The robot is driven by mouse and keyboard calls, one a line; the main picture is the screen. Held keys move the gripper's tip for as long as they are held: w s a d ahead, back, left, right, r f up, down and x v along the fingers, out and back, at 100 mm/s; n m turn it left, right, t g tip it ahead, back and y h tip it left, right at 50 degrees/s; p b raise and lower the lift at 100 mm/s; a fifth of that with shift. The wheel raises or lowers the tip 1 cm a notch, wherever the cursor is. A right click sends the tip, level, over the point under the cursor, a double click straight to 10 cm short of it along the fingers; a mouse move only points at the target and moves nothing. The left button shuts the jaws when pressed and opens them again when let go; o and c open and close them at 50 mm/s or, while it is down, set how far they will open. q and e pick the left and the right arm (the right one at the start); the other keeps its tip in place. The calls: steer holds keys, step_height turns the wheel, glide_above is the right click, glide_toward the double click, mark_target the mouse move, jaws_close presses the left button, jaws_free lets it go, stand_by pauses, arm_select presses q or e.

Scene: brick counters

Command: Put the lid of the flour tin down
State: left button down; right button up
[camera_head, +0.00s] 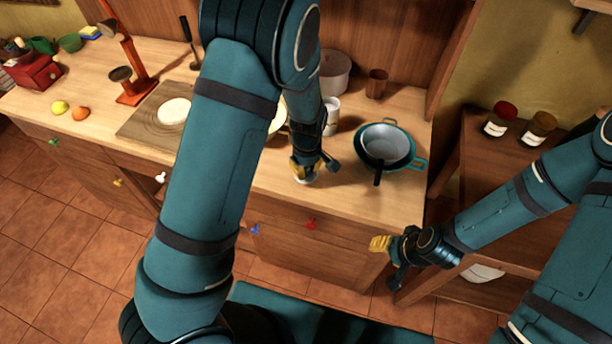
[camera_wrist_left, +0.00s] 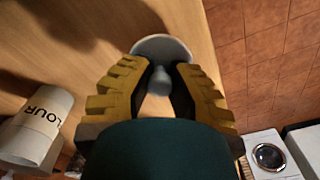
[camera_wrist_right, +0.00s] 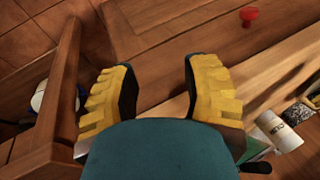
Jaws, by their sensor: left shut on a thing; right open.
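The pale grey lid (camera_wrist_left: 163,45) with a round knob is below my left gripper (camera_wrist_left: 160,80), whose yellow fingers are shut on the knob. In the head view the lid (camera_head: 304,180) shows at the fingertips of my left gripper (camera_head: 306,168), low over the counter's front part. I cannot tell whether it touches the wood. The white flour tin (camera_wrist_left: 36,128), lettered "FLOUR", stands on the counter behind it; it shows partly behind my left arm in the head view (camera_head: 332,116). My right gripper (camera_head: 385,262) is open and empty in front of the counter.
A teal-rimmed pan (camera_head: 388,148) stands right of the lid. A large pot (camera_head: 335,72) and a brown cup (camera_head: 377,83) stand at the back. A cutting board (camera_head: 140,128) lies left. The counter's front edge is close to the lid. My left arm hides the counter's middle.

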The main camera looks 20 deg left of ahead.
arm_select(q)
steer(key=shift+f, duration=1.8)
steer(key=shift+s, duration=0.1)
steer(key=shift+f+b, duration=0.15)
steer(key=shift+b, duration=0.15)
steer(key=c, duration=1)
jaws_free()
